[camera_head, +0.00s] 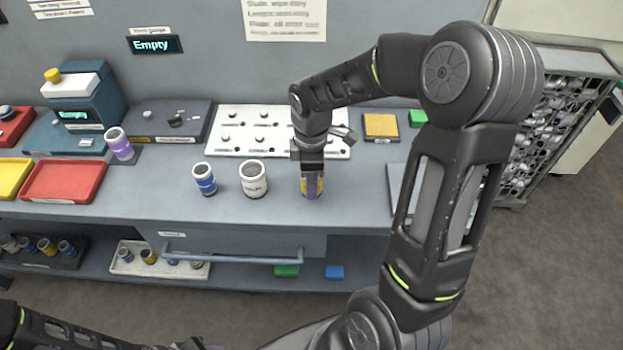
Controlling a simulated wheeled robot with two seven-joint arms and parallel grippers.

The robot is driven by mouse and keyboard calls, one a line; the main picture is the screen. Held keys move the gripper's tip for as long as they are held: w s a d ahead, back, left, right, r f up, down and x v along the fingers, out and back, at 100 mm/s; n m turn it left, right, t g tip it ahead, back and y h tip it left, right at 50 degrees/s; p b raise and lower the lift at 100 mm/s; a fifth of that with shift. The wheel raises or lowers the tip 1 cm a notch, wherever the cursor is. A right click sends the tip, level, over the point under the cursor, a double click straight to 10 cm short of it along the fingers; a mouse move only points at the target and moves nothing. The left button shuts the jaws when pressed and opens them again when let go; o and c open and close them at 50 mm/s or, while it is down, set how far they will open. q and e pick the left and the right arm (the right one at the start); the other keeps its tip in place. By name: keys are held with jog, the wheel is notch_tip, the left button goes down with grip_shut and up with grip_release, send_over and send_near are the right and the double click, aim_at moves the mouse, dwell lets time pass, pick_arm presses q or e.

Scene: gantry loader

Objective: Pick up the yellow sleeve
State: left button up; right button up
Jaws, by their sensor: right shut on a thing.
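The yellow sleeve (320,186) stands on the grey bench top, right of a white cup. My right gripper (312,188) comes down on it from above and is shut on it. A finger covers the middle of the sleeve, so only yellow strips show at its sides. I cannot tell if its base is clear of the bench. My left arm comes in at the bottom left; its gripper end (188,344) is cut by the frame edge and its jaws cannot be made out.
A blue sleeve (205,180) and the white cup (253,179) stand to the left. A purple sleeve (119,145) stands farther left near red tray (64,181). Behind is a white pegged plate (236,137). A shelf below holds racks of sleeves. A mesh bin (562,118) stands right.

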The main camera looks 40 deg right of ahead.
notch_tip(320, 180, up, 10)
jog(key=b, duration=0.1)
dwell(0.4)
dwell(0.5)
